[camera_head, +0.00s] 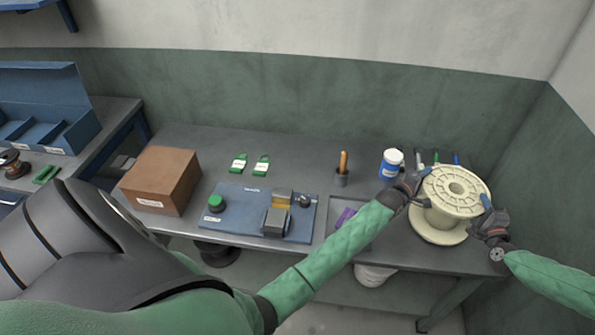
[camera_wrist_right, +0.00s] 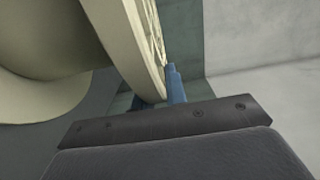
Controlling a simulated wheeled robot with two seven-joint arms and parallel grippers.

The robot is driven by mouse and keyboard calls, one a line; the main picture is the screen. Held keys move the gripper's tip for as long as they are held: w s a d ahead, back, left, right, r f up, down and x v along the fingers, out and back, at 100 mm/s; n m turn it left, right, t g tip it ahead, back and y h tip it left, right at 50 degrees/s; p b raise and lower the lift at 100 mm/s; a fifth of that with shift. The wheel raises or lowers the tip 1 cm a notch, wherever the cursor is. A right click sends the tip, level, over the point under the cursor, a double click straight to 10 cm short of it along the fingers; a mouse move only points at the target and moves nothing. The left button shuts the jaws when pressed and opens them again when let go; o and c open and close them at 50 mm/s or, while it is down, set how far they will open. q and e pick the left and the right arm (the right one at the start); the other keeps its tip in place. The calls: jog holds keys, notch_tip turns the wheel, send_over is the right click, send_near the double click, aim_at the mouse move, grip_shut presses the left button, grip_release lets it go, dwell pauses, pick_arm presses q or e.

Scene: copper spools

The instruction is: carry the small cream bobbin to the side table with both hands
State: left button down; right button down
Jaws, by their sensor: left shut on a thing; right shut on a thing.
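The cream bobbin (camera_head: 437,219) is upright at the right end of the grey bench, with its round, holed upper flange facing up. It also fills the upper left of the right wrist view (camera_wrist_right: 128,30). My left gripper (camera_head: 424,174) is shut on the left edge of the upper flange. My right gripper (camera_head: 487,204) is shut on the right edge of that flange, with its blue fingers (camera_wrist_right: 175,85) at the rim. I cannot tell whether the lower flange touches the bench. Another table (camera_head: 122,108) stands at the far left.
The grey bench (camera_head: 190,135) carries a brown box (camera_head: 161,180), green tags (camera_head: 240,162), a blue fixture board (camera_head: 243,222), a handled tool in a holder (camera_head: 342,168) and a white-and-blue jar (camera_head: 391,163) close to my left gripper. A blue bin (camera_head: 45,110) sits on the left table. A wall closes the right side.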

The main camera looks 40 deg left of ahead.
pick_arm(q)
jog(key=shift+f, duration=0.75)
pick_arm(e)
jog(key=shift+f, duration=0.7)
pick_arm(q)
jog(key=c, duration=1.4)
grip_release()
jog(key=shift+f, duration=0.1)
jog(key=shift+c, duration=0.2)
pick_arm(e)
jog(key=c, duration=1.4)
grip_release()
jog(key=shift+f, duration=0.1)
jog(key=shift+c, duration=0.2)
pick_arm(q)
jog(key=shift+s, duration=0.1)
pick_arm(e)
jog(key=shift+s, duration=0.1)
pick_arm(q)
jog(key=v, duration=1.2)
pick_arm(e)
jog(key=v, duration=1.2)
